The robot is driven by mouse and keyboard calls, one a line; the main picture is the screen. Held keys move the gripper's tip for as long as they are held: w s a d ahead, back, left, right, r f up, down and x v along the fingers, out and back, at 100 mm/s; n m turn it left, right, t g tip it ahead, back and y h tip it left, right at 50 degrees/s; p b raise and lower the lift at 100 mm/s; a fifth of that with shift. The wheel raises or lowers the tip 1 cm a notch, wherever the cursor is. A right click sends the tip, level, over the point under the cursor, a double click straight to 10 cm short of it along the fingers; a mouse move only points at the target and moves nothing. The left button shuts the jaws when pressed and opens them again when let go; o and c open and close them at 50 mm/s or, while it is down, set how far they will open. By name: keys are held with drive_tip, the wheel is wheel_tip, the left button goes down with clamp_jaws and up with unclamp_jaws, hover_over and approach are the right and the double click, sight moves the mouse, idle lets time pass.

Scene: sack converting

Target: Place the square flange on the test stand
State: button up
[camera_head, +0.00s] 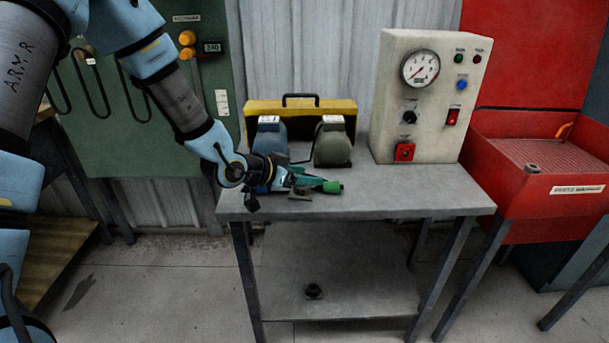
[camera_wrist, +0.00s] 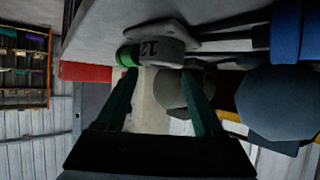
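My gripper (camera_head: 318,182) is low over the front left of the grey metal table (camera_head: 400,195). In the wrist view its dark green fingers (camera_wrist: 158,72) are spread apart. Just past the fingertips is a light grey part with a flat plate and a short round body marked "12", apparently the square flange (camera_wrist: 160,48). Its plate lies towards the tabletop; whether the fingertips touch it is unclear. In the head view a grey plate (camera_head: 300,195) shows beside the fingers, mostly hidden. A beige box with a gauge, apparently the test stand (camera_head: 435,125), stands at the table's back right.
A green cylindrical end (camera_head: 333,187) lies by the fingertips. Behind stand a blue housing (camera_head: 268,138), a grey-green housing (camera_head: 333,143) and a yellow case (camera_head: 345,108). A red wash basin (camera_head: 500,190) is at right. The table's front right is clear.

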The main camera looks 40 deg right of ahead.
drive_tip(key=shift+o, duration=1)
drive_tip(key=shift+r+p, duration=0.5)
drive_tip(key=shift+r, duration=0.05)
drive_tip(key=shift+a+r, duration=0.2)
drive_tip(key=shift+r, duration=0.1)
drive_tip(key=v, duration=1.1)
drive_tip(key=shift+a+b, duration=0.25)
drive_tip(key=shift+b, duration=0.2)
